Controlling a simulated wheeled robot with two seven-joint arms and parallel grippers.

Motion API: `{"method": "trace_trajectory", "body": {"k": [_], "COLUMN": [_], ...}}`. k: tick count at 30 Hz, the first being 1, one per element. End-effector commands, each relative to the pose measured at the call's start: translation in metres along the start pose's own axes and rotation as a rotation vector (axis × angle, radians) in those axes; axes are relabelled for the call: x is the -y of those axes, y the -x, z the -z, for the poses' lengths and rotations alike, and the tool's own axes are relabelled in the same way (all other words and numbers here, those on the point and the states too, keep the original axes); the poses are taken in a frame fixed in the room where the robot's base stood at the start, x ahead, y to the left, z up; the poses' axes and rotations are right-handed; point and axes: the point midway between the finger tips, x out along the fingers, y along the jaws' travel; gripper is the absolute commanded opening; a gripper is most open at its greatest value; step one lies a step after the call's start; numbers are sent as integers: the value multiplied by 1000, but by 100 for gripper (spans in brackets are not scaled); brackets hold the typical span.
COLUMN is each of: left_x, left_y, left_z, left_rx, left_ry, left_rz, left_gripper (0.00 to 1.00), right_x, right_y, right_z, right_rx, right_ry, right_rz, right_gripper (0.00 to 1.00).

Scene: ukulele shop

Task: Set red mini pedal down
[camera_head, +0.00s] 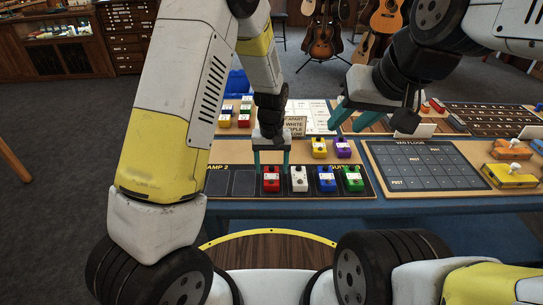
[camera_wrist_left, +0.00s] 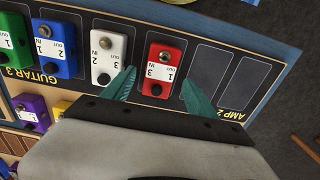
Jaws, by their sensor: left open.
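The red mini pedal (camera_head: 271,182) stands in a row on the dark strip marked AMP 2 (camera_head: 217,184). In the left wrist view the red mini pedal (camera_wrist_left: 165,62) lies within an outlined slot. My left gripper (camera_head: 271,160) is directly above and behind it, open, with one teal finger to each side. In the left wrist view my left gripper (camera_wrist_left: 160,80) has the pedal between its fingers, with visible gaps. My right gripper (camera_head: 372,119) is apart at the right, open and empty, above the table.
White (camera_head: 299,179), blue (camera_head: 326,180) and green (camera_head: 352,179) pedals stand to the right of the red one. Two empty slots lie left of it. Yellow (camera_head: 319,147) and purple (camera_head: 343,148) pedals stand behind. A dark grid board (camera_head: 426,164) lies to the right.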

Motion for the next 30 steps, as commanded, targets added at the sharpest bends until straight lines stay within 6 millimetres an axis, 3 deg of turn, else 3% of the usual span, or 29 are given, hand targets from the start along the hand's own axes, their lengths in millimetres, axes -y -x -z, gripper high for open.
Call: {"method": "trace_trajectory", "body": {"k": [3, 9, 17, 20, 23, 30], "left_x": [0, 0, 3, 13, 31, 84], "left_y": [29, 68, 95, 116, 150, 232], "left_z": [1, 1, -1, -6, -19, -76], "left_rx": [-5, -3, -6, -26, -69, -227], "left_ry": [0, 0, 2, 7, 9, -4], "left_rz": [-2, -1, -9, -41, -94, -203], "left_gripper": [67, 67, 67, 67, 67, 67], "right_x": [0, 0, 0, 0, 0, 0], "right_y": [0, 0, 0, 0, 0, 0], "right_z": [0, 0, 0, 0, 0, 0], "right_rx": [0, 0, 0, 0, 0, 0], "right_ry": [0, 0, 0, 0, 0, 0], "right_rz": [0, 0, 0, 0, 0, 0], "right_gripper": [36, 36, 36, 36, 36, 36]}}
